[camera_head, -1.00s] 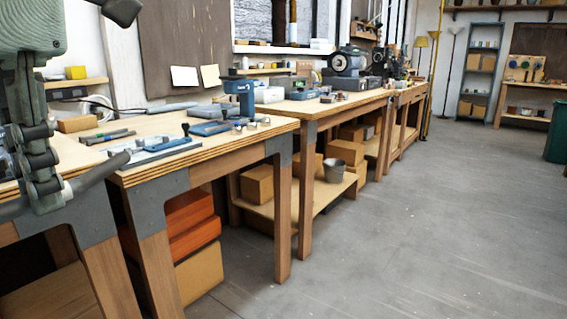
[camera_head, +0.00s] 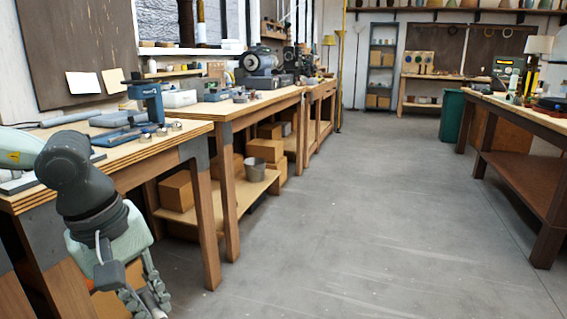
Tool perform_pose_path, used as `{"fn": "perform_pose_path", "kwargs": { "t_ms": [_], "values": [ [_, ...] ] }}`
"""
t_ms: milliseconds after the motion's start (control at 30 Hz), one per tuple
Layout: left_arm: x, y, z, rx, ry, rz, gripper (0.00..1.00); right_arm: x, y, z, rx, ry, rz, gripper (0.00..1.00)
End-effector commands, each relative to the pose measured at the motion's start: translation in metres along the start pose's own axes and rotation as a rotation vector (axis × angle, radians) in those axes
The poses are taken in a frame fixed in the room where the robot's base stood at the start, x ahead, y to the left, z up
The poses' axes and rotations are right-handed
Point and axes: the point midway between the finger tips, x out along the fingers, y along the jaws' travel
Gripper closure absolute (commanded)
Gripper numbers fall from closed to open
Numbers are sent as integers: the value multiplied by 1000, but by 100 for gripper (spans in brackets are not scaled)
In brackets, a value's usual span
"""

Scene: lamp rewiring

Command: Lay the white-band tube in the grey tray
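My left gripper (camera_head: 143,297) hangs at the bottom left, in front of the near workbench (camera_head: 165,147) and below its top. Its fingers point down and are partly cut off by the picture's lower edge. They appear closed around a grey tube (camera_head: 154,298), of which only a short piece shows. No white band can be made out on it. My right gripper is not in view. I cannot pick out the grey tray with certainty in this view.
The near workbench bears a blue clamp stand (camera_head: 150,102) and small tools. More benches run along the left wall. A wooden table (camera_head: 520,118) stands at the right, with a green bin (camera_head: 452,115) beyond it. The grey floor (camera_head: 330,220) between is clear.

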Motion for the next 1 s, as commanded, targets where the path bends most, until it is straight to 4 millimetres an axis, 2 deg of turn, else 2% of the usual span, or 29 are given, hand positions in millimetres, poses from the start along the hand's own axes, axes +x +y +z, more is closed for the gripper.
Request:
{"fn": "perform_pose_path", "kwargs": {
  "t_ms": [33, 200, 533, 733, 1000],
  "values": [
    [17, 6, -3, 101, -25, -8, 100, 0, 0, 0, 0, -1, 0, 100],
    [51, 24, -10, 386, -79, -4, 100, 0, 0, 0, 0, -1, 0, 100],
    [90, 43, -18, 702, -141, -2, 100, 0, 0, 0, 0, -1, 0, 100],
    [105, 50, -21, 821, -165, -1, 100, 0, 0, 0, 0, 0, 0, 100],
    [82, 25, -64, 737, -143, 3, 100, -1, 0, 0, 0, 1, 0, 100]
  ]
}}
